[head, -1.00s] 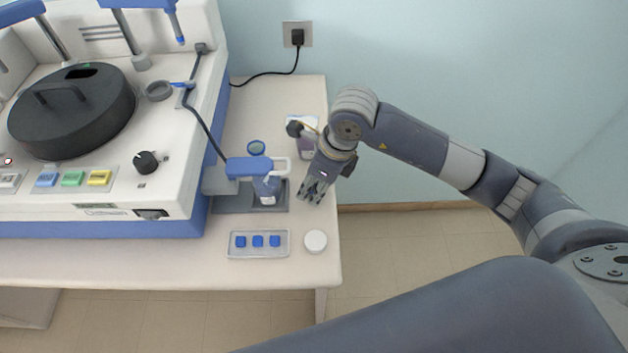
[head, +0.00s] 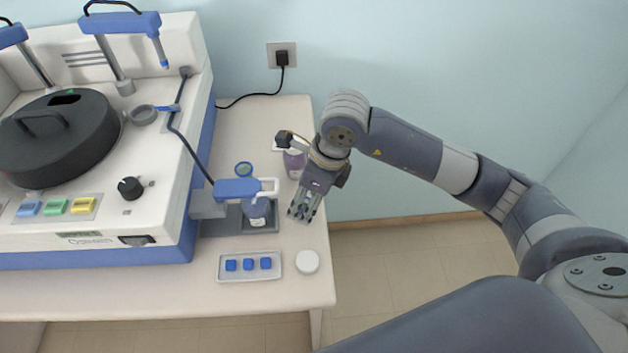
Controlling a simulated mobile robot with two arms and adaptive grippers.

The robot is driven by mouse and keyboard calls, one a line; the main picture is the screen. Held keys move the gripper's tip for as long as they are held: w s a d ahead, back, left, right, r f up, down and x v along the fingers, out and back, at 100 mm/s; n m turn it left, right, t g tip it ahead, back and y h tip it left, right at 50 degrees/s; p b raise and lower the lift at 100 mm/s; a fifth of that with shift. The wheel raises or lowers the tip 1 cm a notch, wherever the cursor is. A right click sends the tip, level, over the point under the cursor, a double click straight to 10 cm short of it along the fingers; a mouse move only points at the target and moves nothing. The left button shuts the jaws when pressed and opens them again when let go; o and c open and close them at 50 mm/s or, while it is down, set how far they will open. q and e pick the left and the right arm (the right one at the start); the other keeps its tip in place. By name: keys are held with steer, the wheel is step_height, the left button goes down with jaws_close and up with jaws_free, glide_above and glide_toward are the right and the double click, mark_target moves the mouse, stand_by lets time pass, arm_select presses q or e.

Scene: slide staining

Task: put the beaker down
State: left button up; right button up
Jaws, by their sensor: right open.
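A clear vessel with blue-violet liquid and a white label, which looks like the beaker (head: 257,212), stands upright on a dark grey base plate (head: 222,226) under the blue spout head (head: 237,189) of the staining machine. My right gripper (head: 302,216) is open and empty. It points down just right of the beaker, over the table's right side, with a gap between them. My left gripper is not in view.
The staining machine (head: 110,221) fills the left of the table. A tray with several blue pieces (head: 227,274) and a white round lid (head: 307,262) lie in front. A purple bottle (head: 293,164) stands behind my right gripper. The table's right edge is close to it.

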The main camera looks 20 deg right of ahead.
steer(key=b+v, duration=0.1)
steer(key=v, duration=0.8)
steer(key=shift+r+b, duration=0.25)
steer(key=shift+b, duration=0.1)
